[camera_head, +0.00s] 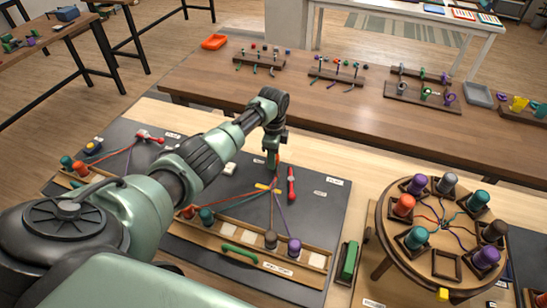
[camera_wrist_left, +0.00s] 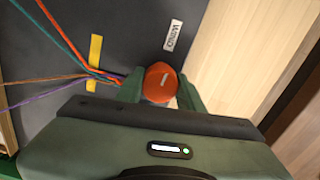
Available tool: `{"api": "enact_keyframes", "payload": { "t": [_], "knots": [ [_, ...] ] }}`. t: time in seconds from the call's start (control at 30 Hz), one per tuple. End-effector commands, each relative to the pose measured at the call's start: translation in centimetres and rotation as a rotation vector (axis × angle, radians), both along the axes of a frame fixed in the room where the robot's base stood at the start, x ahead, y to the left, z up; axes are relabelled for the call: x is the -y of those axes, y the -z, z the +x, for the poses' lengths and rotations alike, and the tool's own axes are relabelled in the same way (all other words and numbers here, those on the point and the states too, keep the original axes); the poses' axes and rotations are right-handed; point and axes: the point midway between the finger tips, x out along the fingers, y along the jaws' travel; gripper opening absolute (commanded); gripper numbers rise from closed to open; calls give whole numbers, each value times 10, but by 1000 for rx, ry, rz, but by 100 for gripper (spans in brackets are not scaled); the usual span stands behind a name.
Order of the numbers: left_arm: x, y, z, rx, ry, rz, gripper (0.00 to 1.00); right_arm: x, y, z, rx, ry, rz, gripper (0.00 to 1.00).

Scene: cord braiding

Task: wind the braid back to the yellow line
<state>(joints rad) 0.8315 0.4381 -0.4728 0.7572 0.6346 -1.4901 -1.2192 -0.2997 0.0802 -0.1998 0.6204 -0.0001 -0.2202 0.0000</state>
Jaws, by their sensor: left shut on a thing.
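My left gripper (camera_head: 272,163) is over the dark braiding mat (camera_head: 322,212). In the left wrist view its fingers (camera_wrist_left: 160,92) are shut around an orange-red, round-topped piece (camera_wrist_left: 161,76) with a small pale label. The red bobbin (camera_head: 187,211), teal bobbin (camera_head: 206,215), brown bobbin (camera_head: 270,239) and purple bobbin (camera_head: 294,248) sit along a wooden rack.
A red tool (camera_head: 291,184) lies right of the gripper. A green bar (camera_head: 239,250) is at the rack's front. A round wooden braiding stand (camera_head: 385,235) with several bobbins stands at the right. A second cord set (camera_head: 108,158) is at the left, partly behind my arm.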

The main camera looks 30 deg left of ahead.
Motion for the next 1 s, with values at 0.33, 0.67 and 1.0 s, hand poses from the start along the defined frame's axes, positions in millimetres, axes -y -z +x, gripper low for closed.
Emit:
{"api": "enact_keyframes", "payload": {
  "t": [0.33, 0.67, 1.0],
  "knots": [
    [0, -1, 1, 1, 176, -1, 0, 0, 3, 0, 0, 0, 0, 36],
    [0, -1, 1, 2, 221, 0, 0, 0, 3, 0, 0, 0, 0, 36],
    [0, -1, 1, 2, 221, 0, 46, 0, 3, 0, 0, 0, 0, 36]
  ]
}}
